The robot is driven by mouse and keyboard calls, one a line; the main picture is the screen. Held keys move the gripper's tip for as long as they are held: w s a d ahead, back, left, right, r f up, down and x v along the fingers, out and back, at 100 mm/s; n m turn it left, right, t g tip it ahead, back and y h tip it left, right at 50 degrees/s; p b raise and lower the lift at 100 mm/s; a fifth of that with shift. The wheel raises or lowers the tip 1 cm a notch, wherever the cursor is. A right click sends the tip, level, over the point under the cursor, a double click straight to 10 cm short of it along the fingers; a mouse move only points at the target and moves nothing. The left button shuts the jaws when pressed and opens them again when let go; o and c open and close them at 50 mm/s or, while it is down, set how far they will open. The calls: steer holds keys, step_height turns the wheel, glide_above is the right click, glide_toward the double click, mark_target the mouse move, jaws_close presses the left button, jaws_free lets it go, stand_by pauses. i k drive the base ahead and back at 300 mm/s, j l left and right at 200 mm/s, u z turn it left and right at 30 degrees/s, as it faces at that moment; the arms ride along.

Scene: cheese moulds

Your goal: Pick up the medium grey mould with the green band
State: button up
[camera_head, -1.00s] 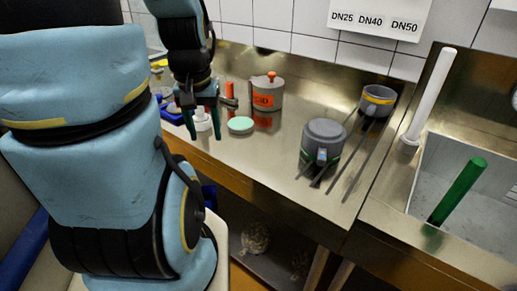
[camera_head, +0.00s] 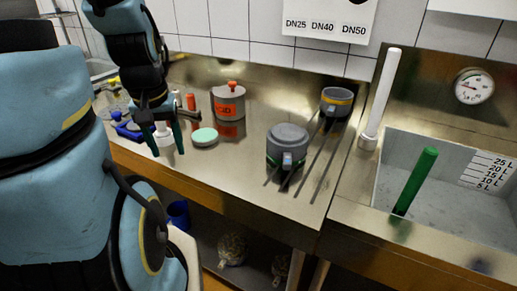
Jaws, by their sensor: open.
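The grey mould with the green band (camera_head: 288,140) stands upright on the steel counter (camera_head: 240,175), right of the picture's middle. Its green band shows only as a thin strip low on its side, and a light grey clip or handle is on its front. A second grey mould with a yellow band (camera_head: 337,101) stands behind it to the right. My gripper (camera_head: 164,148) is at the left, pointing down with its fingers apart and nothing seen between them. It is well left of the green-banded mould, in front of a white object.
A mint-green disc (camera_head: 205,137) and a grey pot with an orange label (camera_head: 228,102) lie between my gripper and the mould. Thin dark rods (camera_head: 324,165) lie right of the mould. A white post (camera_head: 381,95) and a sink (camera_head: 455,205) with a green rod (camera_head: 415,180) are further right.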

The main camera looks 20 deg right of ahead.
mark_target(287, 143)
steer(key=j, duration=0.3)
steer(key=i+j, duration=0.15)
steer(key=j, duration=0.15)
steer(key=j+z, duration=0.4)
steer(key=j, duration=0.3)
steer(key=j+z, duration=0.45)
steer(key=j, duration=0.25)
steer(key=i+z, duration=0.2)
steer(key=z, duration=0.65)
steer(key=i+j, duration=0.3)
